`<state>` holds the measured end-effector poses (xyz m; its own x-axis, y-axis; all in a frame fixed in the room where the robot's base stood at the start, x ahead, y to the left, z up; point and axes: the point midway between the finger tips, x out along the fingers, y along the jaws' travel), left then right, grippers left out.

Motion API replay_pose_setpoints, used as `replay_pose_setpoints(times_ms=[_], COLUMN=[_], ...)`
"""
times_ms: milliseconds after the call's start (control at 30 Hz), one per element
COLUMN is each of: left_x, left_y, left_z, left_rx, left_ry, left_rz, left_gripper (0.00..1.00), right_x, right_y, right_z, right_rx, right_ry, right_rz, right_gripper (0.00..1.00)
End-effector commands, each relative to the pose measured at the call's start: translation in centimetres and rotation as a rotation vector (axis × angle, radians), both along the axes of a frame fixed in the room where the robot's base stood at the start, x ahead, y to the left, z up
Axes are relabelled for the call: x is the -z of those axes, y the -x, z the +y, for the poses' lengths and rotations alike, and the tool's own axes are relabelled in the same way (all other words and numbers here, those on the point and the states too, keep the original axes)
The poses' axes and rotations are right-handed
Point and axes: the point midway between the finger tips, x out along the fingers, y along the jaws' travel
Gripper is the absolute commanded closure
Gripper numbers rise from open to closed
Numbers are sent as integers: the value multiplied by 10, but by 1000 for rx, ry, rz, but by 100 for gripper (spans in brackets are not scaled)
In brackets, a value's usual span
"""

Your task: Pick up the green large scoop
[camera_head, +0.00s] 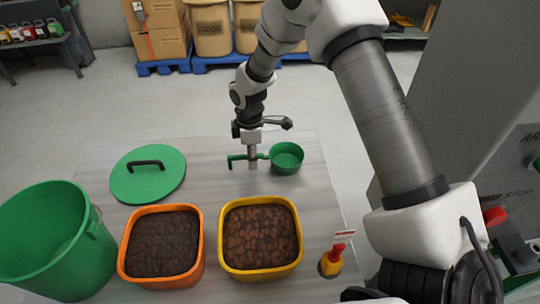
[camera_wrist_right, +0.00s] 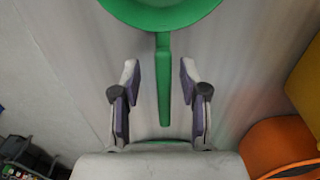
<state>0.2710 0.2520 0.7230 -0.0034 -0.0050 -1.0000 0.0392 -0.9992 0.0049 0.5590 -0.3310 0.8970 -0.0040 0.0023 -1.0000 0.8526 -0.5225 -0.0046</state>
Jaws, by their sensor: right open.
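The green large scoop (camera_head: 287,158) lies on the grey table, its round cup to the right and its handle pointing left. In the right wrist view the scoop's handle (camera_wrist_right: 163,85) runs between the two fingers, with the cup at the top edge. My right gripper (camera_head: 252,163) is above the handle, pointing down. Its fingers (camera_wrist_right: 158,82) are open, one on each side of the handle, with a gap on both sides. How far the fingertips are above the table is hard to tell. My left gripper is not in view.
A green lid (camera_head: 148,176) with a black handle lies left of the scoop. A green bucket (camera_head: 50,245), an orange bin (camera_head: 126,262) and a yellow bin (camera_head: 224,262), both filled with brown material, stand nearer. A red-and-yellow tool (camera_head: 334,256) stands at the right edge.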

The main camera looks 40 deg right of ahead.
Motion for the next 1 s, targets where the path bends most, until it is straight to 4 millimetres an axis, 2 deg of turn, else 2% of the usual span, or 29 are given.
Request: replay_pose_setpoints(times_ms=[100,167,200,233,567,667,767,1000], left_x=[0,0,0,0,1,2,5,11], left_y=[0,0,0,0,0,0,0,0], left_z=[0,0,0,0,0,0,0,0], left_rx=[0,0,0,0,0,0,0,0], left_ry=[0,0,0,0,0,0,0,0], left_rz=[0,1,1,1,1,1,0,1], left_gripper=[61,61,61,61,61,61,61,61], right_x=[0,-1,-1,-1,0,-5,-22,-79], right_y=[0,0,0,0,0,0,-1,-1], right_z=[0,0,0,0,0,0,0,0], right_rx=[0,0,0,0,0,0,0,1], right_ry=[1,1,0,0,0,1,0,0], right_rz=[-1,-1,0,0,0,-1,-4,-5], right_gripper=[56,78,92,100,100,100,100,100])
